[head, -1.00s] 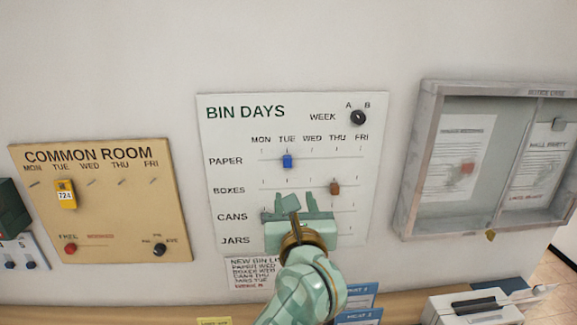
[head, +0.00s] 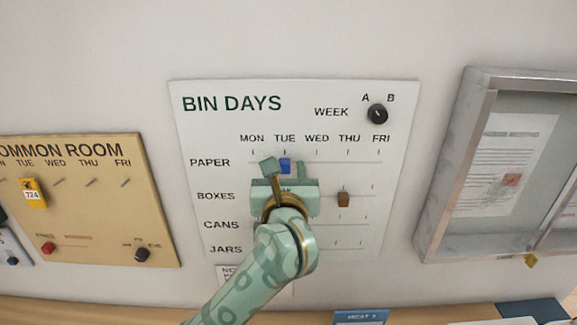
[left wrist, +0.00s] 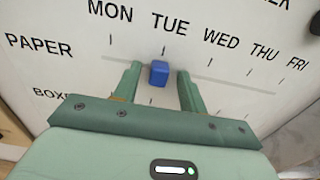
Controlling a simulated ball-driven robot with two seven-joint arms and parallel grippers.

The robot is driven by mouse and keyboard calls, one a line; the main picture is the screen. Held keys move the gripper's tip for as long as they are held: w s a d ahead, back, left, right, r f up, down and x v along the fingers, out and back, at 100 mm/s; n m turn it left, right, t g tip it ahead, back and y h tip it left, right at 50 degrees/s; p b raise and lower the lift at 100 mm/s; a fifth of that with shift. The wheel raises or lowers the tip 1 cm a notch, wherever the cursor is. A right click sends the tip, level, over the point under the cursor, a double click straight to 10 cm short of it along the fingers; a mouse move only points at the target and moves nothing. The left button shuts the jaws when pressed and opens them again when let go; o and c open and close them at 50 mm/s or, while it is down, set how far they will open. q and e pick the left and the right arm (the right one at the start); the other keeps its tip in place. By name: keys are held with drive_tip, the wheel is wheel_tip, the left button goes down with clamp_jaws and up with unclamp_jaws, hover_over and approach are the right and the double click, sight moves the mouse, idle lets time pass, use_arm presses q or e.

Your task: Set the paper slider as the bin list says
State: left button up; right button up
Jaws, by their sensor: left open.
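The white BIN DAYS board (head: 390,210) hangs on the wall. The blue paper slider (head: 285,166) is on the PAPER row under TUE; it also shows in the left wrist view (left wrist: 159,73). My left gripper (head: 285,172) is open at the board. In the left wrist view its fingers stand either side of the blue slider, with a gap on each side. The new bin list (head: 227,272) below the board is mostly hidden by my arm; in the earlier frame its paper line appears to read WED. My right gripper is not in view.
A brown boxes slider (head: 343,199) is on the row below, near THU. A black WEEK knob (head: 377,114) is at the board's upper right. The tan common room board (head: 100,200) is left and a framed notice case (head: 455,170) right. My arm covers the CANS and JARS sliders' left parts.

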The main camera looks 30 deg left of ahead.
sight(316, 162)
use_arm(q)
drive_tip(key=shift+s+r, duration=0.1)
drive_tip(key=shift+s, duration=0.1)
clamp_jaws()
drive_tip(key=w+d, duration=0.1)
drive_tip(key=d, duration=0.1)
drive_tip(key=w+d, duration=0.1)
drive_tip(key=d, duration=0.1)
drive_tip(key=d+b, duration=0.1)
drive_tip(key=d, duration=0.1)
drive_tip(key=shift+w, duration=0.4)
drive_tip(key=shift+a, duration=0.15)
drive_tip(key=shift+s, duration=0.1)
unclamp_jaws()
